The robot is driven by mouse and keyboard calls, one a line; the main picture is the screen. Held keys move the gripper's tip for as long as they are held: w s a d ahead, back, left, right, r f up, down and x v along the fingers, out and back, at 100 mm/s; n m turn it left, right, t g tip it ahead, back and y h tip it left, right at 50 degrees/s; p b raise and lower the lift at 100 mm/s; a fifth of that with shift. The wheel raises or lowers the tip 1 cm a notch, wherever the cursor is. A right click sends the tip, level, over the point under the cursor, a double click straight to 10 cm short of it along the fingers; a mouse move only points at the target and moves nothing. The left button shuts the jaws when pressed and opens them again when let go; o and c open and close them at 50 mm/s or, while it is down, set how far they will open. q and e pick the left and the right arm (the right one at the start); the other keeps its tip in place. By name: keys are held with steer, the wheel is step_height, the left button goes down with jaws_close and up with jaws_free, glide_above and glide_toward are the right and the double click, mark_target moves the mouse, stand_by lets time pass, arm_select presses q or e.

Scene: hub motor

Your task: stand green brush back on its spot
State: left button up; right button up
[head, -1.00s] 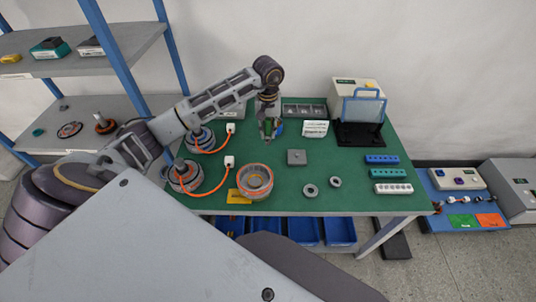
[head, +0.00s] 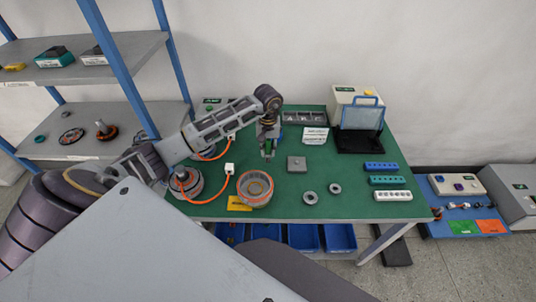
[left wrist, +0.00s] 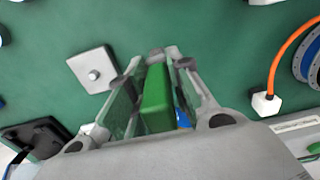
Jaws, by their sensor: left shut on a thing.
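My left gripper (head: 267,154) is over the green table, left of a grey square plate. It is shut on the green brush (left wrist: 157,100), which also shows small between its fingers in the head view. In the left wrist view my gripper (left wrist: 155,62) has a finger on each side of the brush's green block. Something blue shows beside the brush; I cannot tell what it is. Whether the brush touches the table is not clear. My right gripper is not in view.
The grey square plate (head: 296,163) with a small knob lies on the green table (head: 330,185). Two rings (head: 310,198) and an orange-rimmed drum (head: 255,188) stand in front. Coloured blocks (head: 386,180) line the right. A white card (head: 315,135) and a black stand (head: 360,140) are behind.

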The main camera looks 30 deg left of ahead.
mark_target(268, 154)
arm_select(q)
steer(key=shift+f, duration=1.85)
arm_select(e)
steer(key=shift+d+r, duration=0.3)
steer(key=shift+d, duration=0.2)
arm_select(q)
steer(key=shift+f, duration=0.15)
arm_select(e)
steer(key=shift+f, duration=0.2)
arm_select(q)
steer(key=o, duration=0.9)
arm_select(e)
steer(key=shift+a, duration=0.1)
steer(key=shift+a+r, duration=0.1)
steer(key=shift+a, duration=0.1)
arm_select(q)
steer(key=shift+r+p, duration=0.25)
steer(key=shift+p, duration=0.05)
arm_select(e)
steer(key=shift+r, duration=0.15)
